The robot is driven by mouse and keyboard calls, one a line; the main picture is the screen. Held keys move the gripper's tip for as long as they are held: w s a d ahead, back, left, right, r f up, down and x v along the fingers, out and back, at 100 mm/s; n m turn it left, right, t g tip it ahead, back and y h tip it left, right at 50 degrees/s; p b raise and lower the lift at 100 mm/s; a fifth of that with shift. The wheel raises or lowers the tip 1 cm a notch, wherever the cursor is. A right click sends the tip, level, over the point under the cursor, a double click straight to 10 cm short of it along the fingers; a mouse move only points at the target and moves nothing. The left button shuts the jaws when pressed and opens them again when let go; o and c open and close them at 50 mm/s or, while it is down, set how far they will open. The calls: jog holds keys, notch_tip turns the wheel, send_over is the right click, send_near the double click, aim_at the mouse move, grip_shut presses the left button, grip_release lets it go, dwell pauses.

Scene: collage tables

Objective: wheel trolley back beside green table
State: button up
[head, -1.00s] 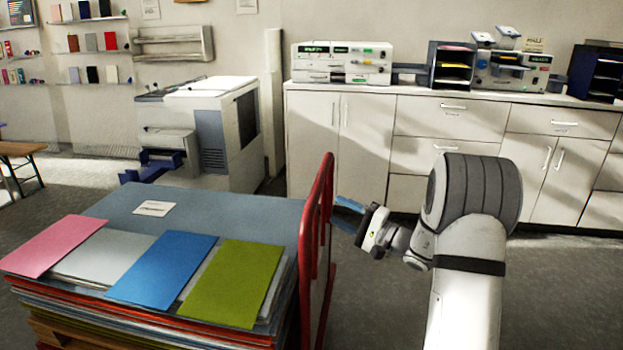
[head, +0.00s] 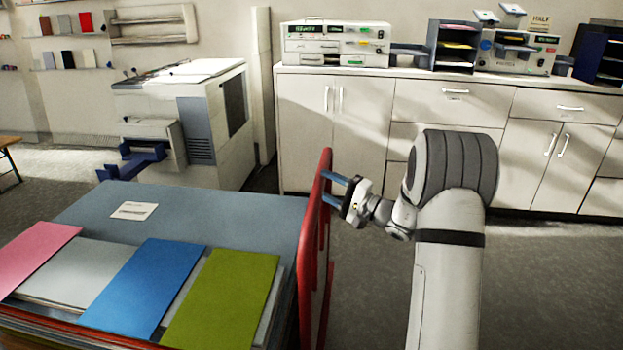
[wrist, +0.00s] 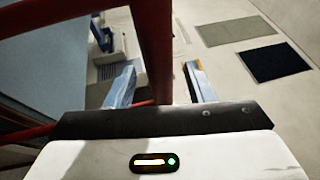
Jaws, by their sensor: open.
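The trolley shows as a red tubular handle (head: 317,240) at the right end of a stack of large sheets (head: 215,217); its deck and wheels are out of view. My gripper (head: 331,188) is open at the handle's far upper part, reaching it from the right. In the wrist view, a red upright of the handle (wrist: 154,50) passes between the two open fingers (wrist: 160,85). I cannot tell whether either finger touches it. No green table is in view.
Pink, grey, blue and green sheets (head: 222,300) and a white label (head: 134,211) lie on the stack. A white printer (head: 205,120) stands behind it. White cabinets (head: 450,110) line the back wall. Grey floor (head: 375,270) is clear right of the handle.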

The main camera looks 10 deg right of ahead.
jog(key=shift+x, duration=2.2)
jog(key=shift+s+a, duration=0.1)
jog(key=shift+c, duration=0.6)
grip_shut()
